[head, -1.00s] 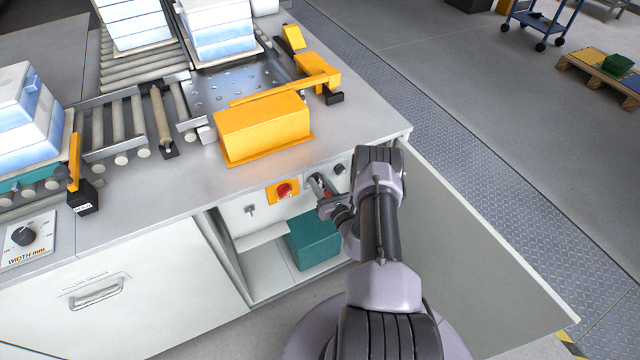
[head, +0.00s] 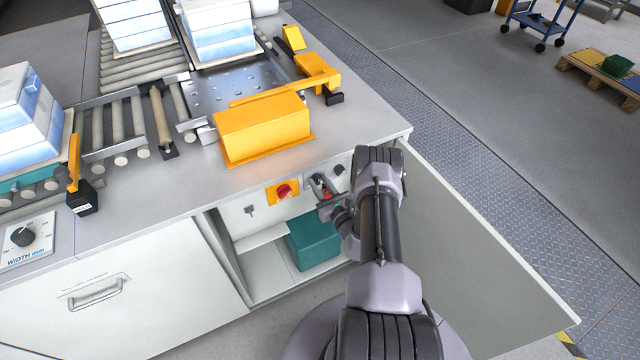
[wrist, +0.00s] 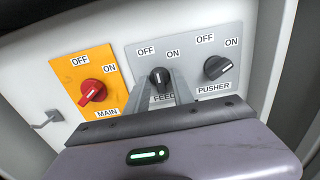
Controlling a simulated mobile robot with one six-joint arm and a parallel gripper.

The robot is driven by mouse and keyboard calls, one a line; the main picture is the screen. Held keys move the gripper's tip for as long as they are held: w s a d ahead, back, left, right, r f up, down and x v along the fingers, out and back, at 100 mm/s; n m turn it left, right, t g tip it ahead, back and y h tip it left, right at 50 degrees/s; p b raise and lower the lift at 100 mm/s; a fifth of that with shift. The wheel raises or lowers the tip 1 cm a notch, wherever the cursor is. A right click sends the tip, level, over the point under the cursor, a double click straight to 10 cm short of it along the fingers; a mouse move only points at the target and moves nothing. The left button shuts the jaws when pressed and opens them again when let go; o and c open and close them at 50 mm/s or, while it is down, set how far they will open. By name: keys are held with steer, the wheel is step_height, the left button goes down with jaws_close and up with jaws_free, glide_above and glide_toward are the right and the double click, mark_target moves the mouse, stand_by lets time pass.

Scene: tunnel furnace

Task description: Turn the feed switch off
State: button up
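The feed switch (wrist: 159,76) is a black rotary knob with a white mark on a grey panel. OFF is printed at its upper left and ON at its upper right. Its mark points nearly straight up the panel, between the two words. My gripper (wrist: 164,82) has its two fingers on either side of this knob, with little or no gap, and looks shut on it. The fingers partly cover the FEED label. In the head view my gripper (head: 322,186) reaches into the open cabinet at the switch panel, and my arm hides part of it.
Left of feed is the red main switch (wrist: 92,91) on a yellow plate; right is the black pusher switch (wrist: 217,68). Both marks point toward ON. A key (wrist: 47,118) sticks out at the left. The open cabinet door (head: 480,240) stands right of my arm. A green box (head: 313,243) sits below.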

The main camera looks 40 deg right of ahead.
steer(key=shift+o, duration=0.3)
steer(key=p+v, duration=0.5)
steer(key=v, duration=1.2)
steer(key=shift+s, duration=0.25)
